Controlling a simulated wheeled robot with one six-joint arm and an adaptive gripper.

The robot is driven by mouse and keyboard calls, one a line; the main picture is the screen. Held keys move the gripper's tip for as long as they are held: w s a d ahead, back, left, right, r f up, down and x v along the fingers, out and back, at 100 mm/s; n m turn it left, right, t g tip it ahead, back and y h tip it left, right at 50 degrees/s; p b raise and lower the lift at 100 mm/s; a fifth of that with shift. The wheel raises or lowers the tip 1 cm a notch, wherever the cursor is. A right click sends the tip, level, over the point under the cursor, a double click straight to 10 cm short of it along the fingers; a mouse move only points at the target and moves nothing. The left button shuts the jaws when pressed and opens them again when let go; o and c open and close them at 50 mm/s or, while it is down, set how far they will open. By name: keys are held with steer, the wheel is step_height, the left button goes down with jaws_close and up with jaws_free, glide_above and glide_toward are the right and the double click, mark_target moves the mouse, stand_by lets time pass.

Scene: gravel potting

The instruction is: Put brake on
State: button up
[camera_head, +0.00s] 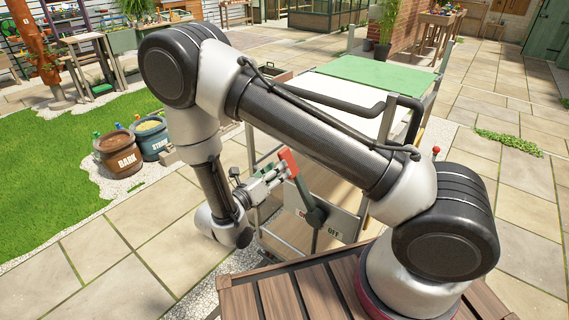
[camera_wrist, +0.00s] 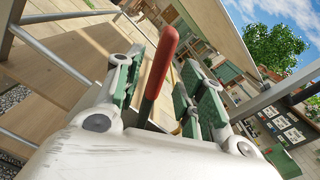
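The brake lever has a red grip (camera_head: 289,163) and a dark green arm (camera_head: 306,197). It leans up and to the left from a pivot on a grey plate (camera_head: 345,226) at the cart's end. The plate reads OFF on the right; a label on the left is partly hidden by the lever. My gripper (camera_head: 280,174) is at the red grip. In the wrist view the red grip (camera_wrist: 163,62) stands between my gripper's two green-padded fingers (camera_wrist: 166,82). Gaps show beside it, so the fingers look open around it; contact is unclear.
The cart (camera_head: 385,75) has a green and white top and a dark push handle (camera_head: 345,104), with my arm passing in front. A wooden slatted surface (camera_head: 290,295) lies below. Bark (camera_head: 117,152) and second (camera_head: 151,137) tubs stand left. Paving around is clear.

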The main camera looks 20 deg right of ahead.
steer(key=x, duration=0.5)
jaws_close()
